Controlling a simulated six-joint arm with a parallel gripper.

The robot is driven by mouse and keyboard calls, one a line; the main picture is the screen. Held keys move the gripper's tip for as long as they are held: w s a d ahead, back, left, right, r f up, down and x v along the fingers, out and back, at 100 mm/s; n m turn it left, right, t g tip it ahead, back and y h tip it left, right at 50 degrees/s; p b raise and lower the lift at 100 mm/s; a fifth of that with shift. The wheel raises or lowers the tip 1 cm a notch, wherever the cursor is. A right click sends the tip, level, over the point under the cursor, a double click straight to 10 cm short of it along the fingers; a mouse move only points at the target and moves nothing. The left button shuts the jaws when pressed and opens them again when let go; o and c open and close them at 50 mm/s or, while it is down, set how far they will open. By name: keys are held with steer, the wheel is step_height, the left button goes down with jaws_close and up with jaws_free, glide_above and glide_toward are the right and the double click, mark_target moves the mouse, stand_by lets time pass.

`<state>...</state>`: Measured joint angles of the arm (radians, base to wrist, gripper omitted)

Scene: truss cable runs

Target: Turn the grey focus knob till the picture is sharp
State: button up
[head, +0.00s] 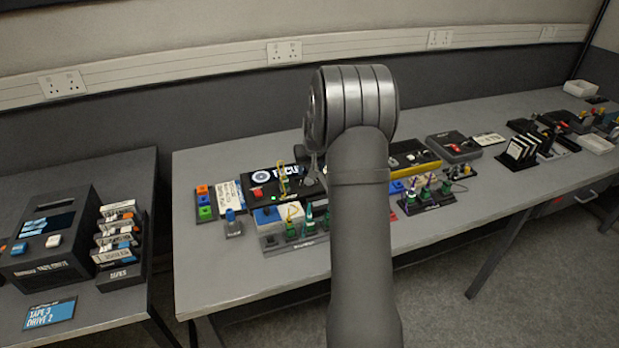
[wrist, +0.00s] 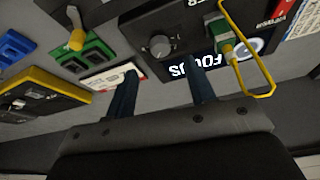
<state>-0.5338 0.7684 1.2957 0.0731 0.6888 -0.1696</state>
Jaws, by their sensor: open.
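The grey focus knob (wrist: 159,45) is round and sits on a dark panel in the wrist view. Beside it is a dark screen (wrist: 178,70) with a white ring and white letters, upside down here; I can read "FOCUS". The screen also shows in the head view (head: 262,178), its right end hidden by my arm. My gripper (wrist: 161,66) is open, its two dark fingers apart. The knob appears between and just beyond the fingertips; I see no contact. My gripper is mostly hidden behind my arm in the head view.
A yellow wire loop (wrist: 262,75) with a green plug stands close to the right finger. A yellow-and-black box (wrist: 45,93) and a green block (wrist: 88,55) lie left in the wrist view. A tape rack (head: 120,245) stands on the separate left table.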

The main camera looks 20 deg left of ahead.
mark_target(310, 181)
steer(key=x, duration=0.6)
steer(key=shift+w+a+f, duration=0.1)
steer(key=shift+w+f, duration=0.05)
steer(key=shift+f, duration=0.05)
steer(key=c, duration=1)
